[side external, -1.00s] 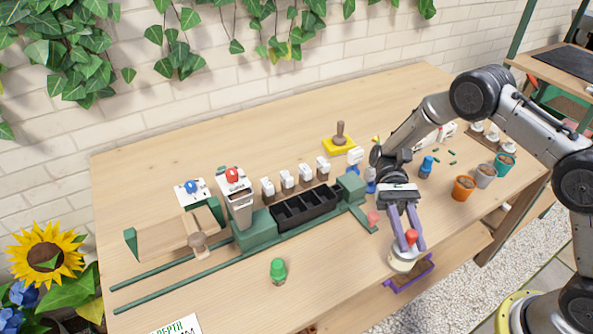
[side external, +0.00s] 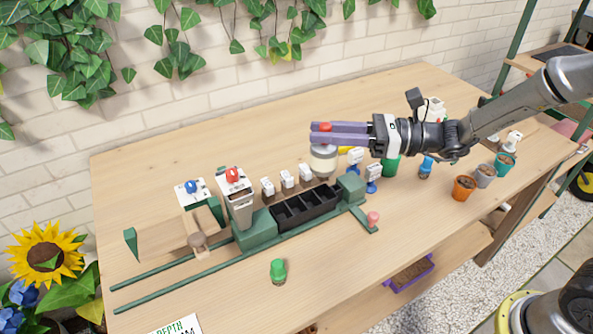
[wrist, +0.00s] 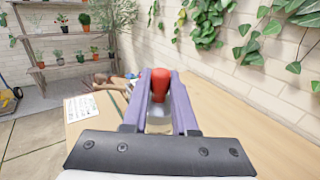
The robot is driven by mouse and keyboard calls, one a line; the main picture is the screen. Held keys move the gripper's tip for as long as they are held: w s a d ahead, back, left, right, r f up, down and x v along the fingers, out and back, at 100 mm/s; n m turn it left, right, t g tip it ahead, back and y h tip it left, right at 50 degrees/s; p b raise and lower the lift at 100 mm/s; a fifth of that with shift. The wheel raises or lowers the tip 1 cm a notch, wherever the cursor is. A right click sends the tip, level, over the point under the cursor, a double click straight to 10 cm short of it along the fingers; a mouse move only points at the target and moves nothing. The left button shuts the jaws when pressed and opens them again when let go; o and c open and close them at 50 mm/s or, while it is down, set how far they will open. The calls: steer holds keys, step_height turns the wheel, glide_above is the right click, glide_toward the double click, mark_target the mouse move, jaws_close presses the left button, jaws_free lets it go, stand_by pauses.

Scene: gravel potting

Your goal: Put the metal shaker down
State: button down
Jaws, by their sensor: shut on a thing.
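The metal shaker (side external: 323,160) is a pale, silvery cylinder with a red knob on top. My gripper (side external: 320,133) is shut on it near the knob, with its purple fingers level and pointing left in the side view. In the wrist view, the red knob and part of the metal body (wrist: 180,112) show between the purple fingers (wrist: 160,95). The shaker's underside is hidden there.
A black compartment tray (side external: 305,207) sits in a green frame, with several white-topped tags behind it. A clear dispenser with a red knob (side external: 235,195) stands left. A green-capped item (side external: 278,270) stands in front. Pots (side external: 464,188) stand at right.

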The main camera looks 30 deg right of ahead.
steer(key=w+d+r+m+t+h, duration=0.6)
steer(key=w+d+h, duration=0.2)
steer(key=d, duration=0.1)
step_height(320, 180, down, 11)
steer(key=w+a+f, duration=0.2)
steer(key=w+f, duration=1.1)
steer(key=w, duration=0.1)
steer(key=shift+a+m+t, duration=0.3)
steer(key=shift+a+m, duration=0.05)
steer(key=shift+m, duration=0.05)
steer(key=shift+f, duration=0.45)
